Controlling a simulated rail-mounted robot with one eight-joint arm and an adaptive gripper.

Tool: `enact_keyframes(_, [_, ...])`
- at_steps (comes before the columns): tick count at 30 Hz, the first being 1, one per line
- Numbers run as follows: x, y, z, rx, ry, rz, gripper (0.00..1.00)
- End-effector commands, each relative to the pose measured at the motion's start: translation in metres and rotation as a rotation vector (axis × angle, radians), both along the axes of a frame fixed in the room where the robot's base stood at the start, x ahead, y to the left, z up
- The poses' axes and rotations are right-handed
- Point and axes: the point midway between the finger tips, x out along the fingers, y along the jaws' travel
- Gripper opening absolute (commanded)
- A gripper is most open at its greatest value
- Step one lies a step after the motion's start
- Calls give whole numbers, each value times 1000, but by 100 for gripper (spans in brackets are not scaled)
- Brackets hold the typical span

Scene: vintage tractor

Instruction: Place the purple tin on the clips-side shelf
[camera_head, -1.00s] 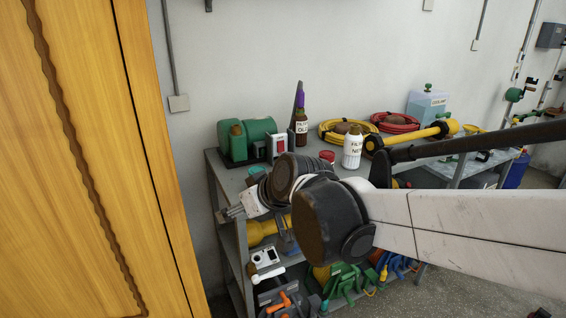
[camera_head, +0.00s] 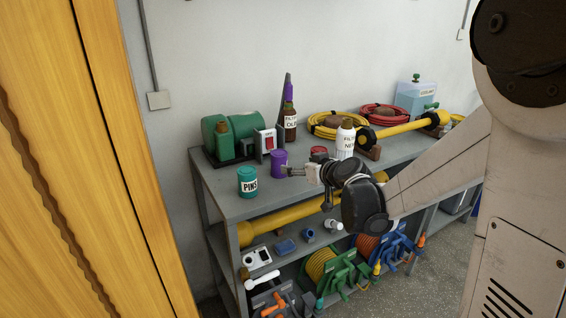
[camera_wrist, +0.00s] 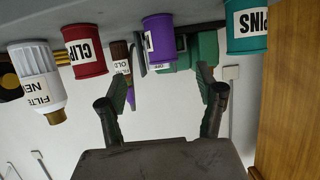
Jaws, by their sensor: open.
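The purple tin (camera_head: 279,163) stands upright on the grey bench top (camera_head: 222,207), between the teal PINS tin (camera_head: 248,181) and a red tin (camera_head: 318,153). My gripper (camera_head: 290,170) is at its right side in the head view; contact cannot be told there. The wrist view is upside down. In it the purple tin (camera_wrist: 158,40) is ahead, between the lines of my open, empty fingers (camera_wrist: 162,82) and apart from them. The red tin (camera_wrist: 85,51) there reads "CLIP", the rest turned away. No shelf labelled for clips shows.
A green machine (camera_head: 243,137) is behind the tins. The lower shelf (camera_head: 222,238) holds a yellow tube and small tools. A wooden cabinet (camera_head: 100,150) stands left.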

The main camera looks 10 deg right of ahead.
Motion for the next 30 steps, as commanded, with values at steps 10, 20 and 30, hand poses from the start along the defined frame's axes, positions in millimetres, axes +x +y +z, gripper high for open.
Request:
enact_keyframes(10, [42, 12, -15, -1, 1, 3, 69])
enact_keyframes(20, [73, 20, -27, -1, 1, 0, 69])
enact_keyframes(30, [94, 28, -36, 0, 1, 2, 69])
